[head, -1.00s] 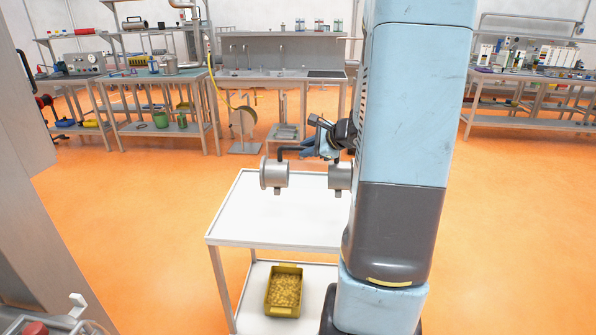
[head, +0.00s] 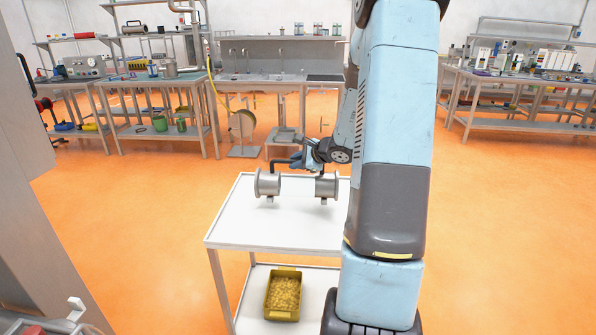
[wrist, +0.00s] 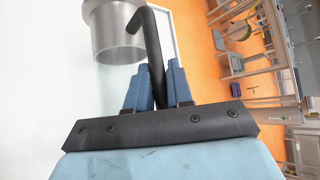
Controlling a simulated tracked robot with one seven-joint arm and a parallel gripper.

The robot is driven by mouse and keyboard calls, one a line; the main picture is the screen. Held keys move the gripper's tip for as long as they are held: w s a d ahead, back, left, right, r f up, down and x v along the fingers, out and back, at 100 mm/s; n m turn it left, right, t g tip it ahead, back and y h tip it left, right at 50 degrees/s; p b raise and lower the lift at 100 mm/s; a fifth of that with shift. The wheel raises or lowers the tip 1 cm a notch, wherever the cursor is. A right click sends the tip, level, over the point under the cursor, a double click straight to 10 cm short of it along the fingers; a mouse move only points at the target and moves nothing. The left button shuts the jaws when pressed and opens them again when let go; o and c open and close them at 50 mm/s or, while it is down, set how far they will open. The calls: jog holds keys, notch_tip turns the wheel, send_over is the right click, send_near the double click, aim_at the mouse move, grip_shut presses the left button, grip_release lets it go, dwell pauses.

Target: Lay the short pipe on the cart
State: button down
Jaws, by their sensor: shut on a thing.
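The short pipe (head: 267,184) shows in the head view as two grey flanged ends with a dark bent handle above and feet below. Its middle looks white or see-through against the cart top. My gripper (head: 299,162) is shut on the dark handle. The pipe lies level over the far part of the white cart top (head: 265,225); whether its feet touch the surface I cannot tell. In the wrist view, the blue fingers (wrist: 158,88) close around the dark handle (wrist: 151,42), beside a grey pipe end (wrist: 115,30). My arm hides the cart's right side.
A yellow bin (head: 283,295) of small parts sits on the cart's lower shelf. The near part of the cart top is bare. Workbenches (head: 155,78) stand along the back, with open orange floor before them. A grey panel (head: 40,230) stands at the left.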

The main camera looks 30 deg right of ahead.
aim_at(296, 173)
jog(key=shift+w+f, duration=0.25)
jog(key=shift+f, duration=1.5)
jog(key=c, duration=1)
grip_release()
jog(key=shift+s, duration=0.1)
